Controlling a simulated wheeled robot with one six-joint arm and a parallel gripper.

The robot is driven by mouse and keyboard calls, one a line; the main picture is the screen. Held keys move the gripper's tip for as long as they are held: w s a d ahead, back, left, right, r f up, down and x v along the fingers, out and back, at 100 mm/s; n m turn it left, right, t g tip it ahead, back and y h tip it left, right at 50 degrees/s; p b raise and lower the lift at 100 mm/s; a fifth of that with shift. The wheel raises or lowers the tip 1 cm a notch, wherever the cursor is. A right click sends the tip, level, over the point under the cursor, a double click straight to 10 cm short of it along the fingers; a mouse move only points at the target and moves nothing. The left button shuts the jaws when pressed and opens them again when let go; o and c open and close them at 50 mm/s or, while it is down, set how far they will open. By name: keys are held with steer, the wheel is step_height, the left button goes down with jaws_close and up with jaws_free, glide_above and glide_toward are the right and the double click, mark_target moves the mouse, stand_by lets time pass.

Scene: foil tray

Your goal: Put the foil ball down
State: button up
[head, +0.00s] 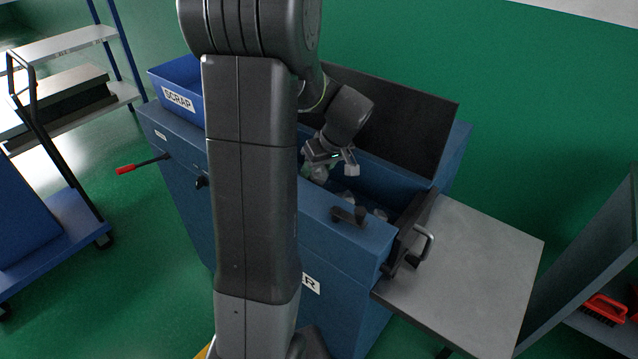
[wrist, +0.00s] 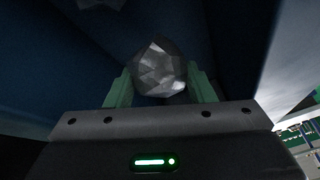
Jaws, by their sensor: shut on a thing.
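In the wrist view a crumpled silver foil ball (wrist: 160,72) sits between the two green fingers of my gripper (wrist: 160,90), which is shut on it. In the head view my gripper (head: 322,168) reaches down into the open trough of the blue machine (head: 345,240). The held ball is hard to make out there, close to the fingers. Several other pale foil balls (head: 347,197) lie in the trough. Part of another pale lump (wrist: 100,4) shows at the top edge of the wrist view. I cannot tell whether the held ball touches anything below it.
A blue bin marked SCRAP (head: 178,92) stands on the machine's left end. A dark raised lid (head: 395,115) stands behind the trough. A bare grey side table (head: 465,265) is at the right. A lever with a red grip (head: 126,170) sticks out at the left.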

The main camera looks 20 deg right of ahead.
steer(key=shift+f, duration=2.15)
steer(key=o, duration=1)
steer(key=shift+f, duration=0.1)
steer(key=v, duration=1.2)
